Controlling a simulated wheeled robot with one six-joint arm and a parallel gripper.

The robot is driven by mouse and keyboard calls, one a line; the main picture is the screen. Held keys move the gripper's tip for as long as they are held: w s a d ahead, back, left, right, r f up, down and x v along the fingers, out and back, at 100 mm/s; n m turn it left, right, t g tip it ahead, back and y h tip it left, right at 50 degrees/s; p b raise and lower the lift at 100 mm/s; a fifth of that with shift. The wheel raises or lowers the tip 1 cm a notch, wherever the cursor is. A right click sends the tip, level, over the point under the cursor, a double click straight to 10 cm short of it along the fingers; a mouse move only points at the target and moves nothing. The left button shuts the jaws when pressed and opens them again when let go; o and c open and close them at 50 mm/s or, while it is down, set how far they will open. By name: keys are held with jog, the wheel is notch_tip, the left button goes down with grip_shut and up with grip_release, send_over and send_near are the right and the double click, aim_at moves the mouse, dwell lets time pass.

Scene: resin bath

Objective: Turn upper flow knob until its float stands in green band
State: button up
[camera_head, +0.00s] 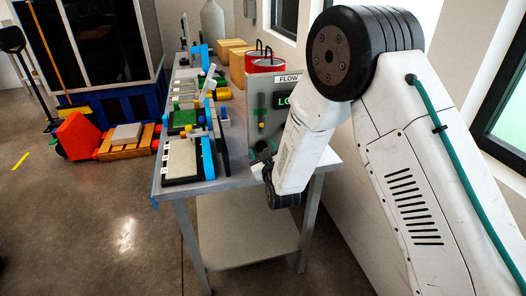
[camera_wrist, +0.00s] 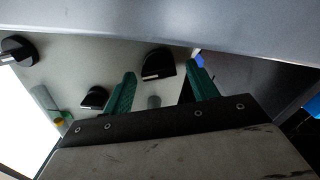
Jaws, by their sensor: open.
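The grey flow panel (camera_head: 285,121) stands at the table's right side with a FLOW label and a display that seems to read LO. A sight tube (camera_head: 262,114) on its left shows green and a yellow float. My gripper (camera_head: 262,166) is low in front of the panel, its jaws partly hidden by my arm. In the wrist view its green fingers (camera_wrist: 163,72) are open around the space before a black knob (camera_wrist: 157,65); contact cannot be told. Two other black knobs (camera_wrist: 18,50) (camera_wrist: 95,97) show. I cannot tell which is the upper one.
The table (camera_head: 233,183) carries several trays and blocks on its left. A grey edge (camera_wrist: 180,25) crosses the top of the wrist view.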

jog(key=c, duration=1)
jog(key=shift+m, duration=0.3)
jog(key=m, duration=0.4)
jog(key=shift+d+m, duration=0.1)
jog(key=shift+m, duration=0.2)
jog(key=m, duration=0.5)
jog(key=shift+d, duration=0.15)
jog(key=shift+m, duration=0.3)
jog(key=o, duration=1)
